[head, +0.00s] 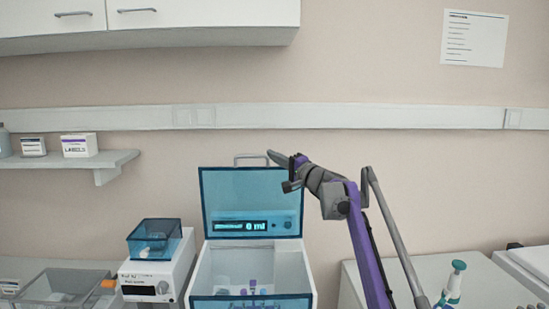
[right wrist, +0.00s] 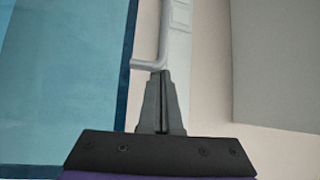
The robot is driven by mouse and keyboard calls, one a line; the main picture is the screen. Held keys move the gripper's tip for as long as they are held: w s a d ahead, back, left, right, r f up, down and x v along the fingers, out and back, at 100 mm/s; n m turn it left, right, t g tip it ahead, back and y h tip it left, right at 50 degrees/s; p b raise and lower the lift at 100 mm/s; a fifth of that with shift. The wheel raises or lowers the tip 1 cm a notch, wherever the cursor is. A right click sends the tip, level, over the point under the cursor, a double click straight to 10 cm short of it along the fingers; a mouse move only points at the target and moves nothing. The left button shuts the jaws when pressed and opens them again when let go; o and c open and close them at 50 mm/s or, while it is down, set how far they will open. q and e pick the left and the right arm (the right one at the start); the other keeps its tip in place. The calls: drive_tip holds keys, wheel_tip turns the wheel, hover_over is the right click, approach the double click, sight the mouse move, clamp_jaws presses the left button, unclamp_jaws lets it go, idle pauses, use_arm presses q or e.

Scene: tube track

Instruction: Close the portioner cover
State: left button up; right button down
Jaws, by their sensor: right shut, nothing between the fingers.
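The portioner (head: 212,270) is a white box with its see-through blue cover (head: 222,190) standing upright and open. A display reading "0 ml" shows in the cover's area. A grey bar handle (head: 237,157) sits on the cover's top edge. My right gripper (head: 270,154) is at the handle's right end, shut and empty. In the right wrist view, the shut fingertips (right wrist: 162,74) are right by the bend of the handle (right wrist: 165,30), and the blue cover (right wrist: 60,80) fills the left side. I cannot tell whether they touch. My left gripper is not in view.
Several purple- and blue-capped tubes (head: 253,284) show inside the portioner. A white device with a blue lid (head: 155,240) stands to its left, beside a grey clear bin (head: 65,287). A pipette-like tool (head: 455,280) stands on the right counter. Wall cabinets (head: 200,15) hang above.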

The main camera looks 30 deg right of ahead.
drive_tip(key=s+a+f+n+t+y+b, duration=0.2)
drive_tip(key=s+a+f+n+y, duration=0.25)
drive_tip(key=s, duration=0.45)
drive_tip(key=s+a+f+n+t+y+b, duration=0.1)
drive_tip(key=s+a+f+n+t+y, duration=0.15)
drive_tip(key=s+a+f+n, duration=0.5)
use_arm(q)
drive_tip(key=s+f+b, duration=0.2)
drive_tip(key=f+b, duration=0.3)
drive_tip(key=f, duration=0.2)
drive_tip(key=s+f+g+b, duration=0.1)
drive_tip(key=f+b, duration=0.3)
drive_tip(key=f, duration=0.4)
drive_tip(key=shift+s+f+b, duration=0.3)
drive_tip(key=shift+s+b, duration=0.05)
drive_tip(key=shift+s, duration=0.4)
use_arm(e)
drive_tip(key=s+a+f+n+g+y, duration=0.1)
drive_tip(key=s+f+n+y, duration=0.1)
drive_tip(key=f, duration=0.7)
drive_tip(key=s+a+f+n+g+y, duration=0.2)
drive_tip(key=s+f+y, duration=0.3)
drive_tip(key=f, duration=0.4)
drive_tip(key=shift+s+f+n, duration=0.35)
drive_tip(key=shift+s+n, duration=0.15)
drive_tip(key=shift+n, duration=0.1)
